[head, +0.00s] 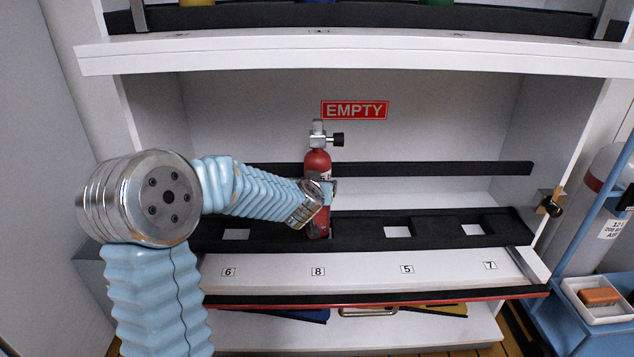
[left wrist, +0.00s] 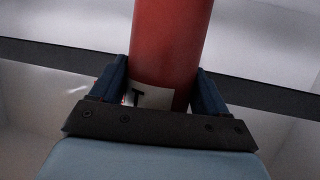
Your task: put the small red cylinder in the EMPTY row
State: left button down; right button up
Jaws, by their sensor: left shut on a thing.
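The small red cylinder (head: 317,163) stands upright in the row under the red EMPTY sign (head: 355,110). Its metal valve and black knob are on top. It is at the slot position above the label 8 (head: 318,271); whether its base rests in the slot cannot be told. My left gripper (head: 318,198) is shut around its lower body. In the left wrist view the cylinder (left wrist: 170,45) fills the space between the two blue fingers of the gripper (left wrist: 164,92), with part of a white label showing. My right gripper is not in view.
The black slotted rack (head: 450,230) has open slots beside the cylinder, above labels 6, 5 and 7. A black rail (head: 450,169) runs behind. A white shelf (head: 400,60) overhangs above. A grey cylinder (head: 592,215) and a blue cart (head: 585,322) stand at the right.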

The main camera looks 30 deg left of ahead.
pick_arm(q)
jog(key=shift+f, duration=0.3)
jog(key=shift+c, duration=2.1)
grip_release()
jog(key=shift+f, duration=0.3)
jog(key=o, duration=0.4)
jog(key=shift+p+v, duration=1.25)
jog(key=shift+v, duration=4.9)
jog(key=shift+r, duration=0.1)
